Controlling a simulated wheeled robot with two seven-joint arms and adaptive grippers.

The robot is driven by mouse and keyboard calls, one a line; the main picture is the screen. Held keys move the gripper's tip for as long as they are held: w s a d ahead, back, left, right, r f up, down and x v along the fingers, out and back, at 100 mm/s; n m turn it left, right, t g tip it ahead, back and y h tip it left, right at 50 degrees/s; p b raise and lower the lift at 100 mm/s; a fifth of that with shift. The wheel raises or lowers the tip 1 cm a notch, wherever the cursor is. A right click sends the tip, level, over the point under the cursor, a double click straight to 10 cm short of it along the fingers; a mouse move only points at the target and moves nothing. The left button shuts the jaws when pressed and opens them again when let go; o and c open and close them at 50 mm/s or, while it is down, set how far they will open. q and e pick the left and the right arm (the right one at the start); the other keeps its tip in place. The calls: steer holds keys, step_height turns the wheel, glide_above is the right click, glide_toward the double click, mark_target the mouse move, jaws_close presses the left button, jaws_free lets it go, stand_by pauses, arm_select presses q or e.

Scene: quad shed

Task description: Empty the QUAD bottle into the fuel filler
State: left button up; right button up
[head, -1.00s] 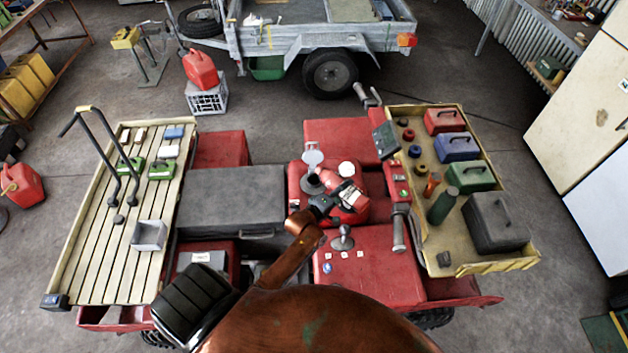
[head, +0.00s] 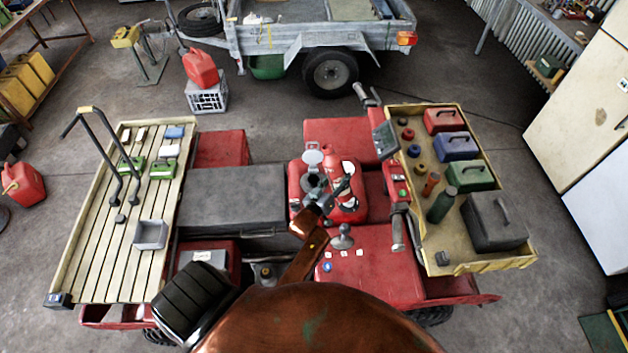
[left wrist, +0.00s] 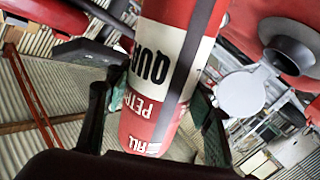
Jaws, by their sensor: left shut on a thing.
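The red QUAD bottle (head: 331,166) with a white, black-lettered label is over the quad's red tank, just right of the fuel filler. My left gripper (head: 342,190) is shut on it. In the left wrist view the bottle (left wrist: 172,60) lies between the fingers, its lettering upside down in the picture. The fuel filler (head: 313,182) is a dark round opening with its pale grey cap (head: 313,158) swung open behind it. The filler also shows at the upper right of the left wrist view (left wrist: 288,48). The bottle appears apart from the filler. My right gripper is out of view.
A slatted rack (head: 108,235) with small boxes and a hand lever is on the left. A yellow-edged tray (head: 425,240) of toolboxes and bottles is on the right. A grey knob (head: 342,236) and the handlebar (head: 398,232) are close to my gripper.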

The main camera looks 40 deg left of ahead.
mark_target(333, 180)
arm_select(q)
steer(key=m+b, duration=0.1)
steer(key=b, duration=0.1)
steer(key=a+f+m+b, duration=0.1)
steer(key=m, duration=0.1)
steer(key=shift+a+f+m+t+b, duration=0.2)
steer(key=shift+m+t+b, duration=0.1)
steer(key=shift+t+b, duration=0.1)
steer(key=shift+w+a+f+m+b, duration=0.15)
steer(key=shift+f+m+b, duration=0.25)
steer(key=shift+b, duration=0.3)
steer(key=shift+a+f+m+b, duration=0.1)
steer(key=shift+f+m+b, duration=0.2)
steer(key=shift+f+b, duration=0.25)
steer(key=shift+r, duration=0.1)
